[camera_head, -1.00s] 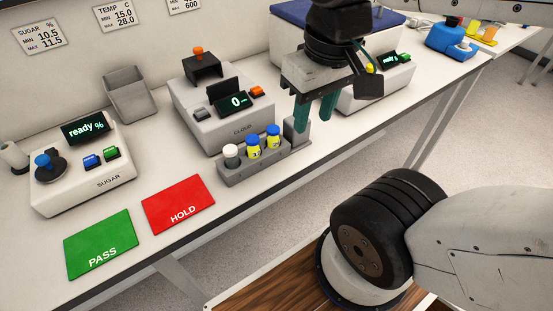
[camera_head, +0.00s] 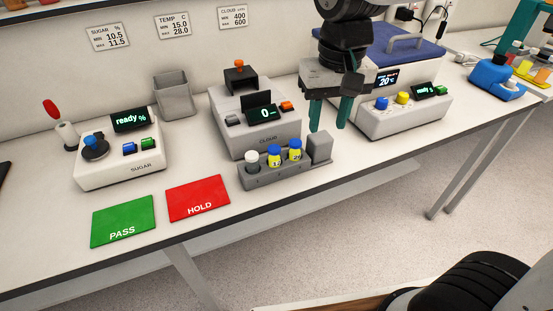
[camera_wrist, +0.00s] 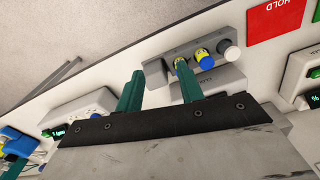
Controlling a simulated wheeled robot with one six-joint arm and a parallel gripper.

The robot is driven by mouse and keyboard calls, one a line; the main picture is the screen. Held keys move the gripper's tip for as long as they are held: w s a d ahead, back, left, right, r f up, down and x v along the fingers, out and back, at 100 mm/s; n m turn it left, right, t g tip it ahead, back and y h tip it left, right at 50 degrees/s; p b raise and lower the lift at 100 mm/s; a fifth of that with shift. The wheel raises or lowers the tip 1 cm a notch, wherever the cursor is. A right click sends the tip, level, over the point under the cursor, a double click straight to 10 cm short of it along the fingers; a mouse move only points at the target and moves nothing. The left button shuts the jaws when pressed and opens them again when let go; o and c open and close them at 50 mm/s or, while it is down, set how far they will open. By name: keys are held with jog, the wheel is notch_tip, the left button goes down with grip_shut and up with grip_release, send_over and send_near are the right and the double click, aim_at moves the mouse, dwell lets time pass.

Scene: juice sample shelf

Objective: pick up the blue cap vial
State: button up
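Two vials with blue caps and yellow bodies stand upright in a grey rack (camera_head: 262,181): the middle vial (camera_head: 275,157) and the right vial (camera_head: 295,151). In the wrist view the middle one's blue cap (camera_wrist: 203,56) is clear, and a finger partly hides the other. A vial with a white cap (camera_head: 252,160) stands at the rack's left end. My gripper (camera_head: 330,122) is above and to the right of the vials, fingers pointing down. Its two green fingers are apart with nothing held between them, as the wrist view also shows (camera_wrist: 158,70).
A grey block (camera_head: 320,148) rises at the rack's right end. The CLOUD device (camera_head: 275,141) stands behind the rack, and a blue-lidded machine (camera_head: 405,118) stands right of it. A red HOLD mat (camera_head: 198,191) and green PASS mat (camera_head: 122,213) lie left, near the table's front edge.

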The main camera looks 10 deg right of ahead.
send_over(274, 148)
jog(key=f, duration=0.4)
jog(key=shift+s+d, duration=0.2)
jog(key=shift+d, duration=0.1)
jog(key=shift+a+f, duration=0.15)
jog(key=shift+f, duration=0.15)
jog(key=f, duration=0.7)
jog(key=shift+w+a+f, duration=0.1)
jog(key=shift+w, duration=0.1)
jog(key=c, duration=0.8)
